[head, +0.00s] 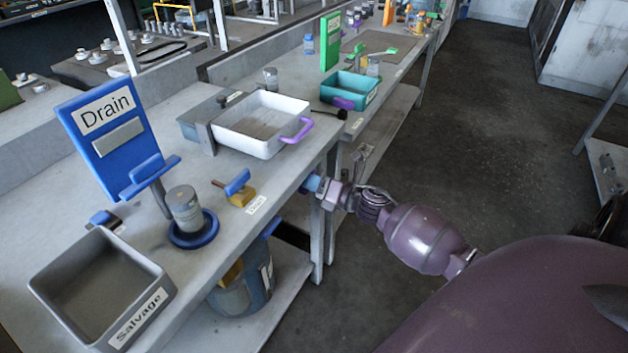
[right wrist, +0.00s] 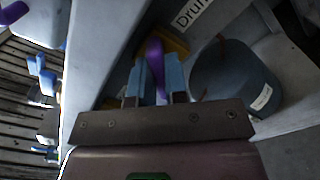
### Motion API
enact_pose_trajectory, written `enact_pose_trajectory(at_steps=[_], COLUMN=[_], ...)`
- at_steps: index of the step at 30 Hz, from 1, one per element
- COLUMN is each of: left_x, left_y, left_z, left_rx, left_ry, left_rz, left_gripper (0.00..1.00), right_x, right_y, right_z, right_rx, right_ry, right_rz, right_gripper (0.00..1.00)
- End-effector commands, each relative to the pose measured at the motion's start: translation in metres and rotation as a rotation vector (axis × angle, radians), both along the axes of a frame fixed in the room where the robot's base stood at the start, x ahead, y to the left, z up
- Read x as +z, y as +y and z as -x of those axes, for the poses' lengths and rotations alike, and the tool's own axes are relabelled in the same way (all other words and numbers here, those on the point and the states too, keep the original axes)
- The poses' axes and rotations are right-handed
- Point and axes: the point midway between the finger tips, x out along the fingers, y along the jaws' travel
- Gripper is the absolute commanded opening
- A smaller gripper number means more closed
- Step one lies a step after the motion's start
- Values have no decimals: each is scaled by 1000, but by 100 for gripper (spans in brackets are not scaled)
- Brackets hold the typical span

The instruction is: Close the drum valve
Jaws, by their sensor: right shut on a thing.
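My right gripper (head: 313,184) is at the front edge of the bench, its light blue fingertips partly hidden there. In the right wrist view the gripper (right wrist: 156,82) is shut on a purple lever (right wrist: 155,56), which stands up between the two fingers. A yellow body (right wrist: 178,47) shows just behind the lever; I take the two to be the drum valve. The blue-grey drum (right wrist: 235,82) is to the right of it, below a label that reads "Dru…". In the head view the drum (head: 245,296) stands under the bench, and the purple lever is hidden. My left gripper is not in view.
On the bench are a grey Salvage tray (head: 160,283), a blue Drain sign (head: 95,152), a jar (head: 184,208) on a blue ring, a yellow block with blue handle (head: 238,192) and a white tray (head: 250,142). The floor (head: 480,130) to the right is clear.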

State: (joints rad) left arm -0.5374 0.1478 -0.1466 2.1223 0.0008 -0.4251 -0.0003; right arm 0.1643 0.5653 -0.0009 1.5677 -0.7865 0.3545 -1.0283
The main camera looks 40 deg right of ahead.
Motion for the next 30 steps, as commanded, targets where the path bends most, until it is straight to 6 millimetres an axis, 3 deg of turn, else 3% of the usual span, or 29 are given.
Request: enact_pose_trajectory(at_steps=[18,30], left_x=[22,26], left_y=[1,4], left_z=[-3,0], left_rx=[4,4], left_ry=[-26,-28], left_rz=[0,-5], left_gripper=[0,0], right_x=[2,0], right_y=[-1,-1], right_z=[-1,0], right_rx=[0,-1], right_ry=[211,291], right_rz=[-517,-704], right_gripper=[0,0])
